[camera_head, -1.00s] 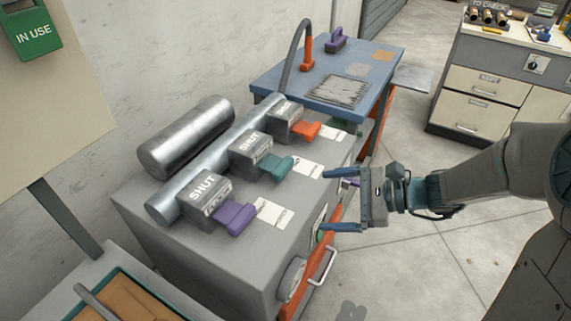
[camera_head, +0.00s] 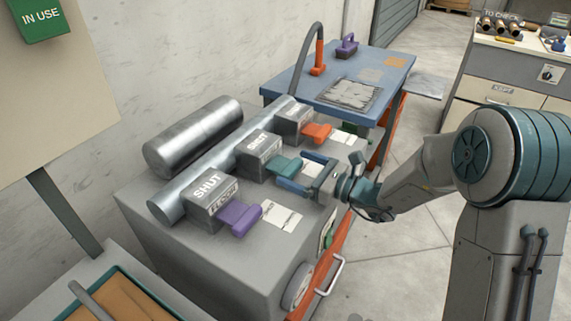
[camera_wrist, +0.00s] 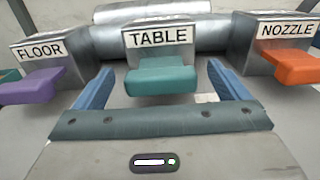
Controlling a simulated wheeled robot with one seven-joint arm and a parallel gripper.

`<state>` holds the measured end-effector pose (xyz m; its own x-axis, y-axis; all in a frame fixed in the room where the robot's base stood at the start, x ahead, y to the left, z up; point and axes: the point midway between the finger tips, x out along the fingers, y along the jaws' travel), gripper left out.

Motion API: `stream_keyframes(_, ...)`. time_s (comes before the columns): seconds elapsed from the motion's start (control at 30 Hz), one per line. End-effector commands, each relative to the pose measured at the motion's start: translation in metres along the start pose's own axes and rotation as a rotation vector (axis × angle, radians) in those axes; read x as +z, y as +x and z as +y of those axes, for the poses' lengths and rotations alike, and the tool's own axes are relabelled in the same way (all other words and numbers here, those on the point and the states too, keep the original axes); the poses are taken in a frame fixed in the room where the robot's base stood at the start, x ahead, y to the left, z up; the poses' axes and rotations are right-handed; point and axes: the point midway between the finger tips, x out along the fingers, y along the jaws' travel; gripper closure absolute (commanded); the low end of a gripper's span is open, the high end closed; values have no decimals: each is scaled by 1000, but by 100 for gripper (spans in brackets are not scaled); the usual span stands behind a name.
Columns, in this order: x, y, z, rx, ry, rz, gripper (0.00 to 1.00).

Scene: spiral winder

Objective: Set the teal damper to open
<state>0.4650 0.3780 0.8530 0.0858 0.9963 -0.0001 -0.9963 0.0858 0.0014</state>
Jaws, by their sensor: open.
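The teal damper handle (camera_head: 284,165) sticks out from the middle grey box (camera_head: 259,155) on the machine top. The box's upper face reads SHUT in the head view, though small. In the wrist view the teal handle (camera_wrist: 160,80) sits under a TABLE label (camera_wrist: 160,37). My gripper (camera_head: 297,172) is open, with its blue fingers pointing at the handle. In the wrist view the fingers of my gripper (camera_wrist: 160,88) stand to the left and right of the handle. A gap shows on each side, so I see no contact.
A purple handle (camera_head: 239,217) on a box marked SHUT lies nearer, labelled FLOOR (camera_wrist: 40,52) in the wrist view. An orange handle (camera_head: 316,132) lies farther, labelled NOZZLE (camera_wrist: 287,29). A metal pipe (camera_head: 222,162) runs behind the boxes. White cards lie beside the handles.

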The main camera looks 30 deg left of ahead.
Motion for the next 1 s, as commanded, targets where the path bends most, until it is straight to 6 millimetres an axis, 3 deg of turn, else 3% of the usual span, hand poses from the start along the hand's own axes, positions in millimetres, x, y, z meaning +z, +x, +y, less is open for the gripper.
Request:
stream_keyframes(0.23, 0, 34, 0, 2, -1, 0, 5)
stream_keyframes(0.63, 0, 41, 0, 0, -1, 0, 5)
stream_keyframes(0.87, 0, 40, 0, 0, -1, 0, 68)
stream_keyframes(1.0, 0, 40, 4, 8, -1, 0, 68)
